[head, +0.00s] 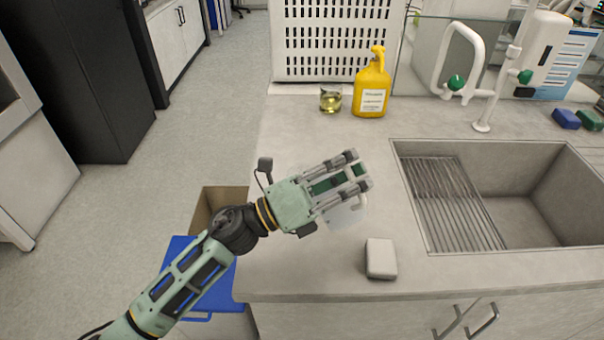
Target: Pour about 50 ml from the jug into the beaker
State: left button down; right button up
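A small clear glass vessel (330,99), which looks like the beaker, stands at the back of the counter with yellow liquid in it. Beside it on the right stands a yellow bottle (371,92) with a white label and a top spout. My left gripper (360,169) is over the counter, nearer than both and apart from them, its fingers spread. A pale, translucent piece with a curved edge, possibly the jug (346,216), shows below the gripper and is mostly hidden by it. I see no contact between it and the fingers. My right gripper is not in view.
A sink (527,205) with a wire rack is on the right, with a white tap (485,98) behind it. A pale block (381,258) lies near the front edge. A white perforated crate (335,40) stands at the back. A blue-lidded bin (185,262) is left of the counter.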

aim_at(358, 205)
pick_arm(q)
jog(key=shift+w+a+r+n+t+p, duration=0.4)
jog(key=shift+w+r+n+t+p, duration=0.25)
jog(key=shift+n, duration=0.25)
dwell(1.4)
jog(key=shift+s, duration=0.1)
jog(key=s+f+m+g+b, duration=0.1)
jog(key=d+f+m+g+b, duration=0.1)
jog(key=f+m, duration=0.1)
jog(key=s+f+m+g+b, duration=0.1)
jog(key=m+b, duration=0.1)
jog(key=shift+s+d+f, duration=0.35)
jog(key=shift+d+f, duration=0.05)
jog(key=shift+s+d+m+y, duration=0.1)
jog(key=shift+d+m+y, duration=0.1)
jog(key=shift+m+y, duration=0.15)
jog(key=shift+s+d+f+m+g, duration=0.4)
jog(key=shift+s+f+m, duration=0.2)
jog(key=shift+s+m, duration=0.15)
jog(key=shift+s+d+f, duration=0.15)
jog(key=shift+d+f, duration=0.05)
jog(key=shift+f, duration=0.05)
